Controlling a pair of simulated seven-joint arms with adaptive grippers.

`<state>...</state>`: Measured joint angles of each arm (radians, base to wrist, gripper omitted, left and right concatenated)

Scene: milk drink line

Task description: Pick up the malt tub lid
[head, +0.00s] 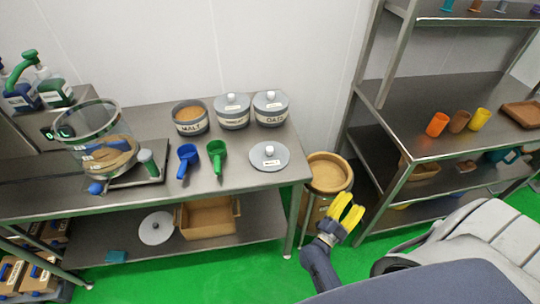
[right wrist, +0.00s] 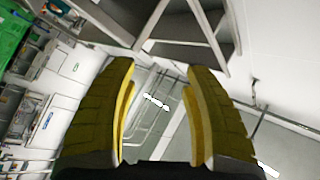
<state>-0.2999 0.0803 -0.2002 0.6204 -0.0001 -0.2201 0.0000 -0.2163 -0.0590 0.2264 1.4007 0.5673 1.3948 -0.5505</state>
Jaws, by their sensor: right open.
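The malt tub (head: 190,118) stands open on the steel table, with brown powder showing inside. A grey round lid with a pale knob and a small label (head: 269,156) lies flat near the table's right end; its label is too small to read. My right gripper (head: 350,204) is open and empty, right of and below the lid in the head view, beyond the table's right edge. Its yellow fingers also show apart in the right wrist view (right wrist: 160,80), with nothing between them; no lid shows there. My left gripper is out of view.
Two lidded tubs (head: 233,111) (head: 270,108) stand right of the malt tub. Blue (head: 188,158) and green (head: 216,154) scoops lie left of the lid. A brown bin (head: 329,172) stands between the table and the right shelf unit (head: 430,118). A clear vessel (head: 97,140) stands left.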

